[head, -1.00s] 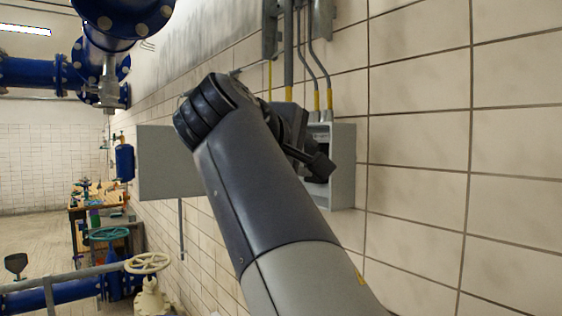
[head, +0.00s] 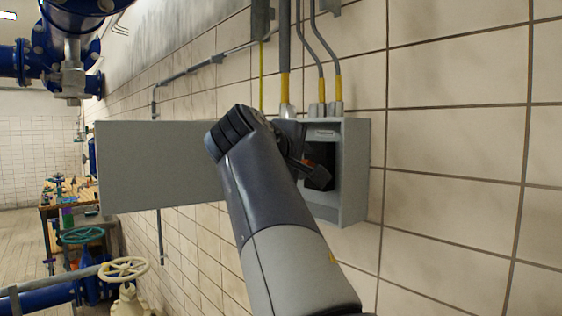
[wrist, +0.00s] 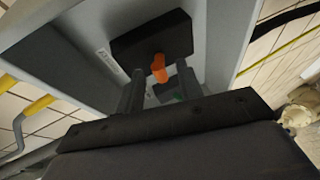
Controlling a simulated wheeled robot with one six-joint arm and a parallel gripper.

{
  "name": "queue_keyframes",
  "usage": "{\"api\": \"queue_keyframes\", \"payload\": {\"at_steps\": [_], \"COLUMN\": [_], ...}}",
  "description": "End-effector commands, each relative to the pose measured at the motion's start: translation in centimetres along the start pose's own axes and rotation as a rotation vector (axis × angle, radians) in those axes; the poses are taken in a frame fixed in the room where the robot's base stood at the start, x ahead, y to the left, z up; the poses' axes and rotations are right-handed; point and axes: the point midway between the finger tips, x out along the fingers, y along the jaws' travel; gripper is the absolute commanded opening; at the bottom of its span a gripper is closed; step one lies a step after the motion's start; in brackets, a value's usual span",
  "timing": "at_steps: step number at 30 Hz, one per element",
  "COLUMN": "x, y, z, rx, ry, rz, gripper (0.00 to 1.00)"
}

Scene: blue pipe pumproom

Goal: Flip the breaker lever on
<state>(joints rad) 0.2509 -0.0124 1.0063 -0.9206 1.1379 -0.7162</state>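The orange breaker lever (wrist: 159,68) sticks out of a black breaker block (wrist: 148,40) inside an open grey box (head: 355,175). In the head view a small bit of orange (head: 306,163) shows beside the black block (head: 322,162), partly hidden by my arm. My gripper (wrist: 160,77) is open, its two fingers apart, one on each side of the lever in the wrist view. I cannot tell whether either finger touches it. In the head view my wrist hides most of the gripper.
The box's door (head: 155,165) stands swung open to the left of my arm. Conduits with yellow ends (head: 322,92) enter the box top. Handwheels (head: 125,268) and blue pipes (head: 72,18) are at the left. The tiled wall (head: 450,160) to the right is bare.

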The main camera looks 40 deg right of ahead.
Motion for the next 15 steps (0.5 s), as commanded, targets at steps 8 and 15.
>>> {"api": "queue_keyframes", "payload": {"at_steps": [8,15], "x": [-0.04,-0.04], "y": [0.01,0.01], "z": [0.00,0.00], "rx": [0.000,0.000], "ry": [0.000,0.000], "rz": [0.000,0.000], "gripper": [0.12,0.00]}}
